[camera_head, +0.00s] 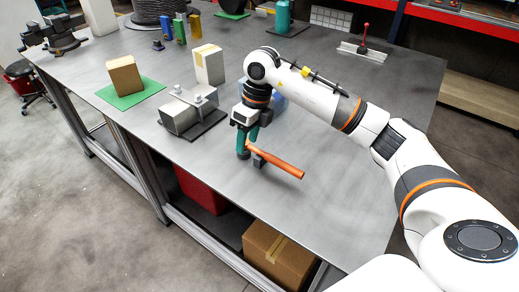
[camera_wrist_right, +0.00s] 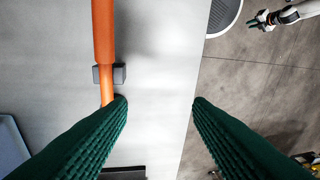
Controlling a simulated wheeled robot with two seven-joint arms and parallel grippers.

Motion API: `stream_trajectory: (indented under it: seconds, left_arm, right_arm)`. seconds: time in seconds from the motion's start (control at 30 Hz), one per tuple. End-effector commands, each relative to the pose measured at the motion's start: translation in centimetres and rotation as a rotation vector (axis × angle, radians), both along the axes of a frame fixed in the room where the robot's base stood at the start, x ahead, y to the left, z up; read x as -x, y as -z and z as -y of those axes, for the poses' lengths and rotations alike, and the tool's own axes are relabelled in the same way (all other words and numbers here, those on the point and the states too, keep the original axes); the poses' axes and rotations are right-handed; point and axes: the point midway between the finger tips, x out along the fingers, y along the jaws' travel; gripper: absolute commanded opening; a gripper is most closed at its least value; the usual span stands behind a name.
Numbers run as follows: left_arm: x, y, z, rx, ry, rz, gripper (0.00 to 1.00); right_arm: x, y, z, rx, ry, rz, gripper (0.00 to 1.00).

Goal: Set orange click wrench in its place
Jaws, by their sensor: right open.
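The orange click wrench (camera_head: 278,161) lies near the front edge of the grey table. In the right wrist view the wrench (camera_wrist_right: 103,38) runs down the left side, across a small dark grey block (camera_wrist_right: 119,74). The block also shows in the head view (camera_head: 258,161). My right gripper (camera_head: 243,152) is at the wrench's left end, its green fingers pointing down. In the wrist view the fingers (camera_wrist_right: 160,100) are apart with bare table and floor between them; the left finger overlaps the wrench's lower end. A small green-tipped gripper (camera_wrist_right: 263,20), seemingly my left, shows at top right.
A metal block fixture (camera_head: 181,112) and a white box (camera_head: 208,64) stand left of my gripper. A brown box (camera_head: 124,75) sits on a green mat (camera_head: 130,95). A red-handled clamp (camera_head: 363,43) stands at the back. The table right of the wrench is clear.

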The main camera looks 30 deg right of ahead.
Motion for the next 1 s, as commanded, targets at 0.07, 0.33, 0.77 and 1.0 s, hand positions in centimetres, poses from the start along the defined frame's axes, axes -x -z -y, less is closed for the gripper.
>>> stream_trajectory:
  seconds: [0.07,0.33,0.77,1.0]
  left_arm:
    - [-0.1,0.0,0.0,0.000,0.000,0.001,0.23]
    - [0.0,-1.1,0.0,0.000,0.000,0.000,0.23]
    - [0.3,-2.9,-0.1,-0.002,-0.001,-0.005,0.23]
    - [0.3,-4.6,-0.3,-0.004,0.000,-0.004,0.23]
  right_arm:
    - [0.0,-1.0,3.1,0.110,0.043,-0.026,0.46]
    - [0.5,0.8,5.5,0.199,0.077,-0.062,0.46]
    - [0.6,5.7,5.6,0.194,0.075,-0.059,0.46]
    - [1.1,9.2,6.1,0.193,0.076,-0.058,0.46]
